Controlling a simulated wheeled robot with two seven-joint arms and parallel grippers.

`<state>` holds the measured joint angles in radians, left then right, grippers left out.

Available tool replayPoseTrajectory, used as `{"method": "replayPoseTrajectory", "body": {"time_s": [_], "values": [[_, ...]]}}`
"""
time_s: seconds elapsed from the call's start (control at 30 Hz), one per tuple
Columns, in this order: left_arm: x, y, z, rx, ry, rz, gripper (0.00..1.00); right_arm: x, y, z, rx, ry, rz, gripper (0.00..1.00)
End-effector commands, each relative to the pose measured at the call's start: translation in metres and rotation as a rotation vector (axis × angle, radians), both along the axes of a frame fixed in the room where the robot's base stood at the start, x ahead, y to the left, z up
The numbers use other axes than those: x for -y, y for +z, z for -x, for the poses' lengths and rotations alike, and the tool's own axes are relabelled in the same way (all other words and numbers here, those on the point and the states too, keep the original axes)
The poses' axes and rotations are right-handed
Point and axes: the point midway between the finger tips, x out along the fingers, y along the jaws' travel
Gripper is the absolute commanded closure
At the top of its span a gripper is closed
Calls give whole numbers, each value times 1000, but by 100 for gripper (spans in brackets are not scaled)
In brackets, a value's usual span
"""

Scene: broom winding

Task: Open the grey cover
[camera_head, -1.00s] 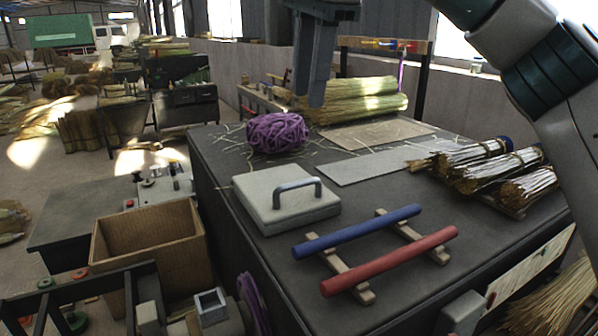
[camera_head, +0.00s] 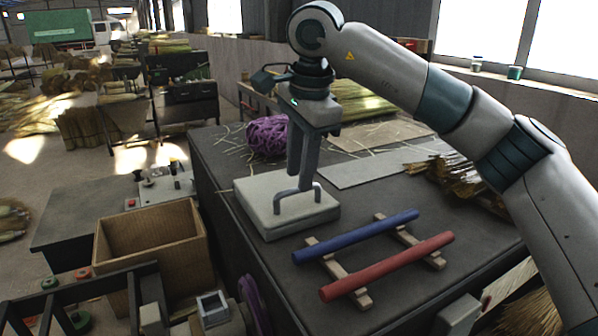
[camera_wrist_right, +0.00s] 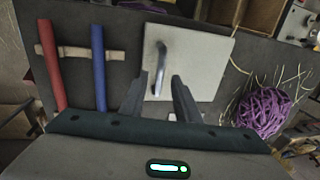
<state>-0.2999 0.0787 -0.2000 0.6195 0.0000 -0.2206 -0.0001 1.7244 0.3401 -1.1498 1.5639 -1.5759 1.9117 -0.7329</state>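The grey cover (camera_head: 262,212) is a square slab lying flat on the dark table, with a metal bar handle (camera_head: 283,205) on top. It also shows in the wrist view (camera_wrist_right: 205,62), with its handle (camera_wrist_right: 160,66). My right gripper (camera_head: 299,183) points down over the cover, its fingers close to the handle and partly hiding it. In the wrist view my right gripper (camera_wrist_right: 158,82) is open, with the handle lined up between the two fingertips. I cannot tell whether the fingers touch it. My left gripper is not in view.
A blue rod (camera_head: 355,236) and a red rod (camera_head: 390,266) lie on wooden supports in front of the cover. A purple twine ball (camera_head: 266,137) sits behind it. Straw bundles (camera_head: 455,180) lie at the right.

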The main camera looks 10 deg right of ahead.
Motion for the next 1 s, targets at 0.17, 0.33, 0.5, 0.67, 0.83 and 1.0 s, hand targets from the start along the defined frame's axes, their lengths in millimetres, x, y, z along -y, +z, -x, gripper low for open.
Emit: {"method": "replayPoseTrajectory", "body": {"time_s": [0.17,0.33,0.5,0.67,0.83,1.0], "values": [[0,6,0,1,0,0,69,-1,-16,-3,-1,-1,0,71],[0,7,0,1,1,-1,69,-2,-22,-4,0,0,-1,71],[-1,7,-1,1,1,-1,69,-2,-23,-4,0,0,-1,71],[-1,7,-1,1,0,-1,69,-2,-23,-4,0,0,0,90],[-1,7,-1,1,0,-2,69,-2,-23,-4,-1,0,0,100],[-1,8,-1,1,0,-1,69,-2,-21,-5,0,0,0,100]]}}
